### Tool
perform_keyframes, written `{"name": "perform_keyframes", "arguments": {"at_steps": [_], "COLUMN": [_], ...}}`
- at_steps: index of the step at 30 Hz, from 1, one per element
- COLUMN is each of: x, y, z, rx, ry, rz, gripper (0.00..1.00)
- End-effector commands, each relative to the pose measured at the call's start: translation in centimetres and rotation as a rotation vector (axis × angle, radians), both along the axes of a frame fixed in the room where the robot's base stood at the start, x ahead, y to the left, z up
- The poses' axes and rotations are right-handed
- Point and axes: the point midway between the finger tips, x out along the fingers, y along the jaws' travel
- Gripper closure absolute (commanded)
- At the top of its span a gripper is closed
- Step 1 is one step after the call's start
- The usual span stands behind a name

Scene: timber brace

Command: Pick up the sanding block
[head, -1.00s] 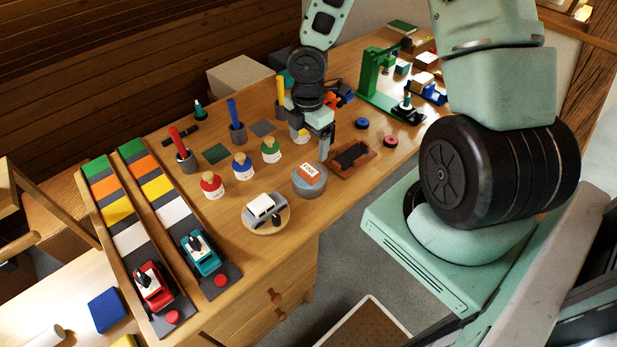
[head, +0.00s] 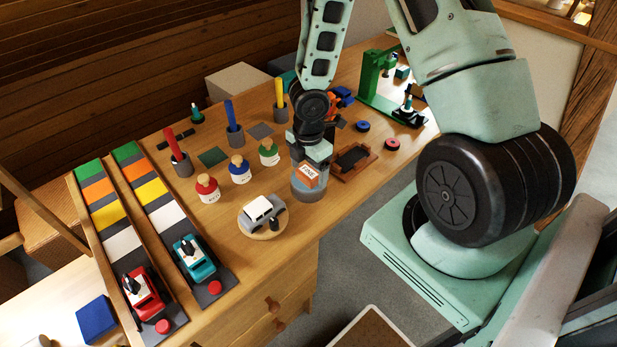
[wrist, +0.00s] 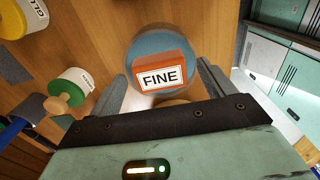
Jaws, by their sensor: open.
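The sanding block (wrist: 160,72) is an orange-red block with a white label reading "FINE". It lies on a round blue-topped stand (wrist: 150,42), and in the head view the block (head: 308,176) sits on the stand (head: 305,193) near the front edge of the bench. My gripper (wrist: 162,88) is open, with one finger on each side of the block in the wrist view and no contact that I can make out. In the head view my gripper (head: 310,165) is directly above the stand and partly hides it.
Red, blue and green-labelled bottles (head: 240,170) stand behind. The bench front edge is close.

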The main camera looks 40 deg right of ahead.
Motion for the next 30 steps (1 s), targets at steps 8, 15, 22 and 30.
{"name": "perform_keyframes", "arguments": {"at_steps": [8, 15, 22, 30], "x": [0.0, 0.0, 0.0, 0.0], "y": [0.0, 0.0, 0.0, 0.0], "z": [0.0, 0.3, 3.9, 8.7], "rx": [0.0, 0.0, 0.0, 0.0], "ry": [0.0, 0.0, -0.003, -0.002], "rz": [0.0, 0.0, -0.002, -0.002], "gripper": [0.67, 0.7, 0.7, 0.7]}}
